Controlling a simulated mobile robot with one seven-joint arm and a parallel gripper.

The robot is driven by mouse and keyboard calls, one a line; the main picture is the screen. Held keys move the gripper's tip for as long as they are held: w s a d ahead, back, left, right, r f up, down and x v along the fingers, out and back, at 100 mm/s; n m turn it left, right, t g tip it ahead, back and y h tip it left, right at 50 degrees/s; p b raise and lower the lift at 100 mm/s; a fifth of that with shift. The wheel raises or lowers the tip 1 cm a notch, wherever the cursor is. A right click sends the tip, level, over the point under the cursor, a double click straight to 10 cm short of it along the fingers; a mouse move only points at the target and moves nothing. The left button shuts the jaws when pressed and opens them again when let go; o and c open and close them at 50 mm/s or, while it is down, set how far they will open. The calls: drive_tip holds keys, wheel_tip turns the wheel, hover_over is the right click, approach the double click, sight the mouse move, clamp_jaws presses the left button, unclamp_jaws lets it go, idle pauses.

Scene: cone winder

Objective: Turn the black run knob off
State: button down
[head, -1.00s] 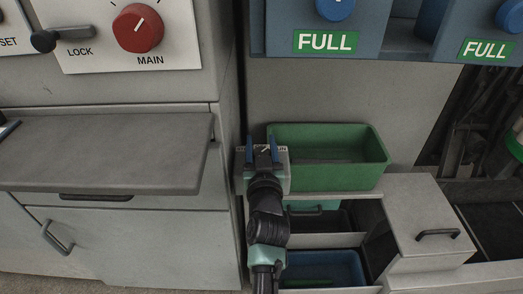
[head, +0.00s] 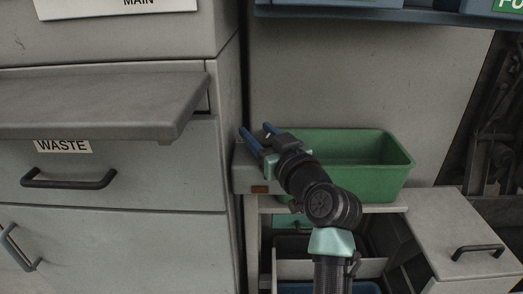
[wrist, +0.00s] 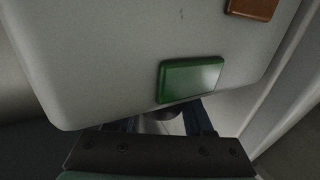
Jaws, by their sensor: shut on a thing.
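My gripper (head: 257,130) reaches over the small grey switch box (head: 242,180) beside the green bin, its blue fingers pointing to the upper left. In the wrist view my gripper (wrist: 162,124) has its two fingers past the box edge, shut on the black run knob (wrist: 165,113). Only a dark sliver of the knob shows between the fingers, below the green button. Its pointer and label are hidden, so I cannot tell its setting. The box also fills the upper wrist view (wrist: 110,60).
A green button (wrist: 190,78) and an orange-brown button (wrist: 252,8) are on the box. The green bin (head: 400,178) stands close on the right. A grey cabinet with a WASTE drawer (head: 110,160) and a jutting shelf (head: 90,105) are on the left.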

drive_tip(key=n+y+b, duration=0.1)
drive_tip(key=g+y+b, duration=0.1)
drive_tip(key=shift+s+a+f+n+b, duration=0.15)
drive_tip(key=shift+f+n+b, duration=0.1)
drive_tip(key=shift+n+b, duration=0.15)
drive_tip(key=shift+s+a+r+n+g+y+b, duration=0.1)
drive_tip(key=shift+a+n+g+y+b, duration=0.05)
drive_tip(key=shift+n+g+y+b, duration=0.35)
drive_tip(key=shift+s+a+r+n+g+y+b, duration=0.1)
drive_tip(key=shift+n+g+y+b, duration=0.2)
drive_tip(key=shift+g+y, duration=0.3)
drive_tip(key=shift+c, duration=1.4)
unclamp_jaws()
drive_tip(key=shift+r, duration=0.15)
